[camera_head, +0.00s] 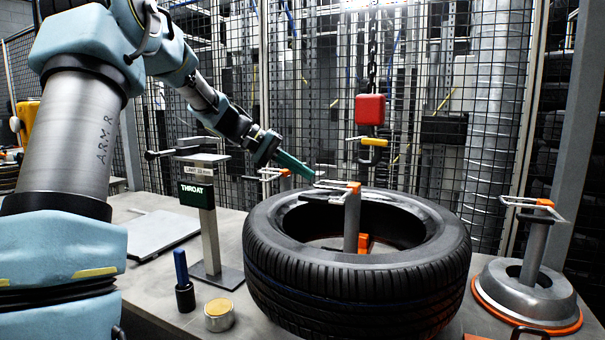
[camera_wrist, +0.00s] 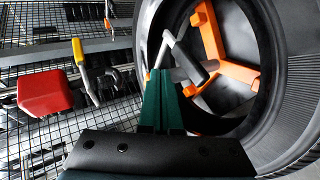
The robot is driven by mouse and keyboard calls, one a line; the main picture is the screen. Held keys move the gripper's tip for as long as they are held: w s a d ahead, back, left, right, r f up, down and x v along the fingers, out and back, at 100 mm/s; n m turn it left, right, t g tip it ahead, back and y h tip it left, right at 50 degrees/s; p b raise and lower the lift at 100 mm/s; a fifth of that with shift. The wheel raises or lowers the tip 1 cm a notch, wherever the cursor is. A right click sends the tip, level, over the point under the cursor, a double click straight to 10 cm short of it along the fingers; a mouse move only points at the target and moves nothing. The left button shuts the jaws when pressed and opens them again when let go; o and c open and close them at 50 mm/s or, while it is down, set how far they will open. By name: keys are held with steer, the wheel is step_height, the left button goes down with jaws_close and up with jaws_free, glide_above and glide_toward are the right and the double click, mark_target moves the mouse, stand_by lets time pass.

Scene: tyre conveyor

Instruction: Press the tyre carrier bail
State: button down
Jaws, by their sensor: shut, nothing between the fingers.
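A black tyre (camera_head: 350,285) lies flat on the grey table. The tyre carrier (camera_head: 352,220) stands inside its hole, a grey post with an orange top. My gripper (camera_head: 313,176) has green fingers, shut and empty, pointing down and right beside the left end of the bail. In the wrist view my gripper (camera_wrist: 161,72) shows close to the bail (camera_wrist: 166,42) and the orange carrier legs (camera_wrist: 212,40). I cannot tell whether the fingertips touch the bail.
A second carrier (camera_head: 535,245) stands on a round base at right. The "THROAT" stand (camera_head: 209,235), a blue-handled tool (camera_head: 182,280) and a small tin (camera_head: 218,315) stand left.

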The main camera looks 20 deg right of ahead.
steer(key=b+v, duration=0.2)
steer(key=v, duration=0.8)
steer(key=shift+f, duration=0.3)
steer(key=shift+w+a, duration=0.1)
steer(key=shift+w, duration=0.05)
steer(key=s+a+f+n+t+y, duration=0.1)
steer(key=s+a+f+y, duration=0.2)
steer(key=f, duration=0.4)
steer(key=s+a+f+n+t+y, duration=0.1)
steer(key=s+a+f+n+y, duration=0.2)
steer(key=f, duration=0.4)
steer(key=s+a+f+m+t+y, duration=0.1)
steer(key=s+a+f+t+y, duration=0.2)
steer(key=s+a+f, duration=0.9)
steer(key=s+a+y, duration=0.1)
steer(key=s+a, duration=0.1)
steer(key=a, duration=0.1)
steer(key=shift+a+y, duration=0.35)
steer(key=shift+y, duration=0.05)
